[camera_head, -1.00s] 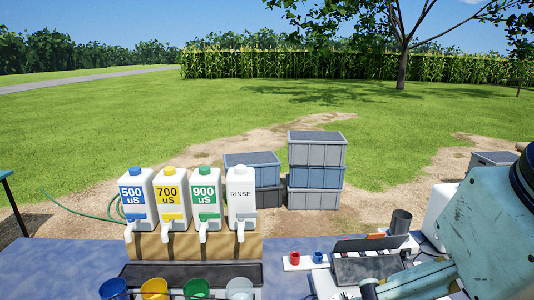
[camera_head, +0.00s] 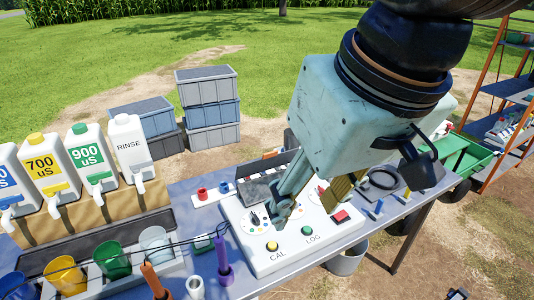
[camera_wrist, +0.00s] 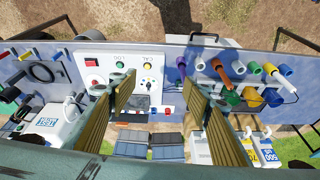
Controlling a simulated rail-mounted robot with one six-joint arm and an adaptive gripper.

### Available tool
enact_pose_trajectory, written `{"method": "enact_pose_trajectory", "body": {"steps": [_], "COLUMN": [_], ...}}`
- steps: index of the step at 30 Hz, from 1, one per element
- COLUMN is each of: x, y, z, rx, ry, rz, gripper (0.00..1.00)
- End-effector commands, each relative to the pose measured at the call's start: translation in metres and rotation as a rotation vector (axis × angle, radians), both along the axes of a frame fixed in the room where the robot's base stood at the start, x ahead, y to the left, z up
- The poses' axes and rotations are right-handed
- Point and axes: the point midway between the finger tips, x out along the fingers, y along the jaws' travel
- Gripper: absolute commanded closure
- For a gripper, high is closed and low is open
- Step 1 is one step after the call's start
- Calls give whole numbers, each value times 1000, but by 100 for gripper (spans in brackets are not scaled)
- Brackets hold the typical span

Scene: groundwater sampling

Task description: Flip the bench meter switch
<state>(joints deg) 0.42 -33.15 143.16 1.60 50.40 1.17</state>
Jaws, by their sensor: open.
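The bench meter (camera_head: 262,258) is a white box on the blue table, with a yellow CAL button (camera_head: 272,246), a green LOG button (camera_head: 307,231), a dial (camera_head: 257,221) and a red rocker switch (camera_head: 341,216) at its right end. In the wrist view the meter (camera_wrist: 110,54) lies at upper left, with the red switch (camera_wrist: 92,62) near its left end. My gripper (camera_head: 315,200) is over the meter, fingers apart with nothing between them; it also shows in the wrist view (camera_wrist: 157,86). It partly hides the meter's panel; I cannot tell its exact height.
Solution jugs (camera_head: 92,160) and coloured cups (camera_head: 113,258) stand at the left. A purple probe (camera_head: 223,258) and an orange probe (camera_head: 153,279) stand near the meter's left.

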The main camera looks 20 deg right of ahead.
Motion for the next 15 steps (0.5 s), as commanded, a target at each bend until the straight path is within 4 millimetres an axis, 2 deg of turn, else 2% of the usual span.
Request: {"method": "enact_pose_trajectory", "body": {"steps": [1,12,15], "x": [4,45,57], "y": [1,18,21], "z": [2,8,10], "rx": [11,137,174], "ry": [2,12,14], "rz": [-13,-166,-215], "gripper": [60,94,100]}}
